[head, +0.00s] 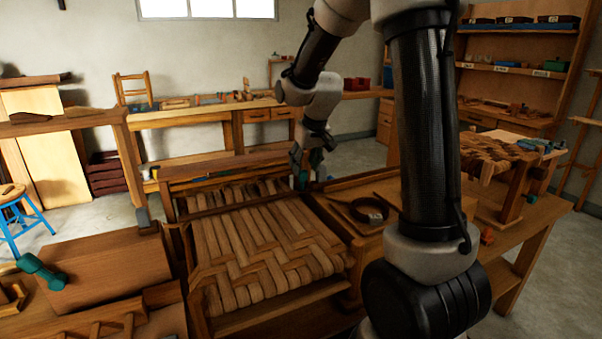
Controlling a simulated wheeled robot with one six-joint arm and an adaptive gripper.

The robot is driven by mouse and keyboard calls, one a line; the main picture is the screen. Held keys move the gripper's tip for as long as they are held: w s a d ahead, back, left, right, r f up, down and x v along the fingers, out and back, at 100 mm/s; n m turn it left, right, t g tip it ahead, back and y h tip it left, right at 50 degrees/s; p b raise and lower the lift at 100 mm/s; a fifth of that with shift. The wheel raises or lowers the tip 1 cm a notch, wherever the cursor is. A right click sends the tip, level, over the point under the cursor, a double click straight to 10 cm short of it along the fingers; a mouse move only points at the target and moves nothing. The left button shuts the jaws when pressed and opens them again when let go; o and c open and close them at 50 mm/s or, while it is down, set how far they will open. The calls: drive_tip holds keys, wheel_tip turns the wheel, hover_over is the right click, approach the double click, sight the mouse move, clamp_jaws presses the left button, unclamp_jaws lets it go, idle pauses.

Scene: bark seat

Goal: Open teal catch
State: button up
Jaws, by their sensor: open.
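A teal piece (42,271), shaped like a catch or clamp handle, sits at the left end of a brown wooden panel in the left foreground. A smaller teal-green part (316,157) shows right beside my gripper, behind the woven seat; I cannot tell if it is a catch or whether it touches my gripper. My gripper (299,163) points down at the far right corner of the seat frame. It is open and small in view, and I see nothing held. The woven bark seat (260,240) lies in its wooden frame in the middle.
A workbench (375,190) right of the seat carries a dark ring-shaped coil (367,209). Another woven piece (490,155) stands farther right. A long bench (190,117) runs along the back wall. A blue stool (22,215) stands at left. My arm hides part of the right side.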

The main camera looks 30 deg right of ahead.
sight(303, 170)
drive_tip(key=x, duration=0.4)
drive_tip(key=shift+s, duration=0.1)
drive_tip(key=c, duration=1)
drive_tip(key=shift+w+g, duration=0.55)
drive_tip(key=shift+g, duration=0.25)
drive_tip(key=w+g, duration=0.1)
drive_tip(key=g, duration=0.1)
drive_tip(key=shift+w+f+g, duration=0.1)
drive_tip(key=shift+g, duration=0.3)
